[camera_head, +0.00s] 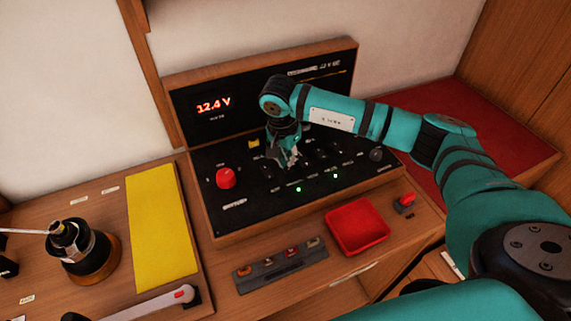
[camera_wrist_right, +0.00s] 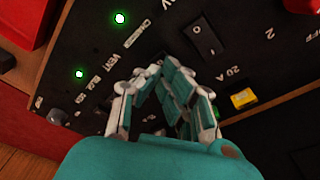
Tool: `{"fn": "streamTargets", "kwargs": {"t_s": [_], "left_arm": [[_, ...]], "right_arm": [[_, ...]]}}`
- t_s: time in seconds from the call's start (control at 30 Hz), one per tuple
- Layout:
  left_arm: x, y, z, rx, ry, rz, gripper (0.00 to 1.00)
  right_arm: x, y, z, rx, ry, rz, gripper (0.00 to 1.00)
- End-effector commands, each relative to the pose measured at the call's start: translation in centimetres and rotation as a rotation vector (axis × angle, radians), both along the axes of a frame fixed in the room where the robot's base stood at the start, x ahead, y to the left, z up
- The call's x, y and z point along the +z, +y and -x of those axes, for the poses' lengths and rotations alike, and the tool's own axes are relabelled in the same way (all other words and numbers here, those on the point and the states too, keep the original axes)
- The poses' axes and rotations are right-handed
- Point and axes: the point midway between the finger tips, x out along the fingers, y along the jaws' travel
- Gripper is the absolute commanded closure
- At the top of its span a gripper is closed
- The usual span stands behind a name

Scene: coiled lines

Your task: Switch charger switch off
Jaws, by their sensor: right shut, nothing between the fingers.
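The black switch panel (camera_head: 235,205) stands in a wooden frame and carries a row of dark rocker switches. My right gripper (camera_head: 285,160) is shut and empty, over the middle of this row, and hides some of the switches. In the right wrist view its fingers (camera_wrist_right: 165,75) meet close to the panel. A label that seems to read charger (camera_wrist_right: 138,34) lies left of the fingers, near a lit green lamp (camera_wrist_right: 120,18). The charger switch itself cannot be told for sure. A black rocker switch (camera_wrist_right: 205,38) shows right of the fingers. My left gripper is out of view.
A red knob (camera_head: 226,178) and a yellow button (camera_head: 254,143) sit on the panel's left part. A red display (camera_head: 214,104) reads 12.4 V. A red tray (camera_head: 357,227) and a grey strip (camera_head: 280,264) lie in front. A yellow mat (camera_head: 160,225) lies left.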

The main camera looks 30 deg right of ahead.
Motion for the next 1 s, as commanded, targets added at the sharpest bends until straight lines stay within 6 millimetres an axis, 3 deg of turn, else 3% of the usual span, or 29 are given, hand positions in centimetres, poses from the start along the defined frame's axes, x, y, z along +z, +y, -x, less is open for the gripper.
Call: {"fn": "streamTargets", "kwargs": {"t_s": [1.0], "left_arm": [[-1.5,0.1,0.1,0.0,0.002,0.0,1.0]], "right_arm": [[-1.6,0.0,0.0,0.0,0.0,0.0,1.0]]}}
